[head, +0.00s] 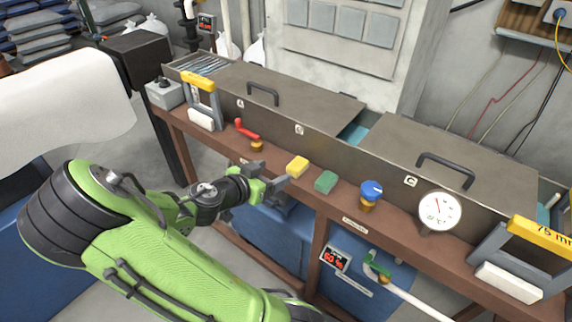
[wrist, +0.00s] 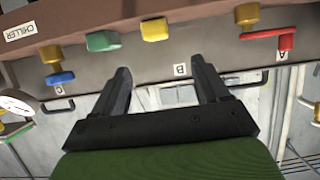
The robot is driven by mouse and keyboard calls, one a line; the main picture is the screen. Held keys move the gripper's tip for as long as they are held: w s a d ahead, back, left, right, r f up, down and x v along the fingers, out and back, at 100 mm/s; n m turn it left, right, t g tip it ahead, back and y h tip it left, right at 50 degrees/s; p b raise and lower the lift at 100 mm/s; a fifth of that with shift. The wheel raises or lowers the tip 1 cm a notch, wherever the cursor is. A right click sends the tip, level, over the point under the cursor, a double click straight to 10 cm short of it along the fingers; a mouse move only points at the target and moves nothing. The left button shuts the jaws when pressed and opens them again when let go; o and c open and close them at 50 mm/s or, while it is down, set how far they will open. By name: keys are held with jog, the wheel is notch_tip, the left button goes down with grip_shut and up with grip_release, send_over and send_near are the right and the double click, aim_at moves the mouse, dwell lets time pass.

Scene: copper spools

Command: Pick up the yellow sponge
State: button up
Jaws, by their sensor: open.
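The yellow sponge (head: 298,167) is a small block on the brown front ledge of the tank bench, left of a green sponge (head: 326,182). In the wrist view the yellow sponge (wrist: 154,30) shows beyond the fingertips, roughly in line with the gap between them, with the green sponge (wrist: 102,41) to its left. My gripper (head: 274,174) is open and empty, in front of the ledge and just left of the yellow sponge in the head view. The two dark fingers (wrist: 160,72) look apart from the sponge. Nothing hides the sponge.
Along the ledge (head: 385,221) are a red-handled valve (head: 247,131) to the left and a blue-capped brass valve (head: 370,195) to the right. A round gauge (head: 439,210) is further right. Lidded metal tanks (head: 300,100) stand behind, blue bins (head: 275,238) below.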

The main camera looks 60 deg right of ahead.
aim_at(299, 162)
jog(key=b+x, duration=0.1)
jog(key=x, duration=0.7)
jog(key=shift+f, duration=0.15)
jog(key=x, duration=0.6)
jog(key=shift+s, duration=0.2)
jog(key=shift+a, duration=0.1)
jog(key=c, duration=1)
jog(key=shift+a+r, duration=0.2)
jog(key=shift+r, duration=0.45)
jog(key=shift+c, duration=0.2)
notch_tip(299, 162, up, 10)
jog(key=p, duration=0.3)
jog(key=shift+w+r, duration=0.1)
jog(key=shift+r, duration=0.15)
jog(key=w+a, duration=0.3)
jog(key=a, duration=1.6)
jog(key=shift+a+p, duration=0.2)
jog(key=shift+p, duration=0.25)
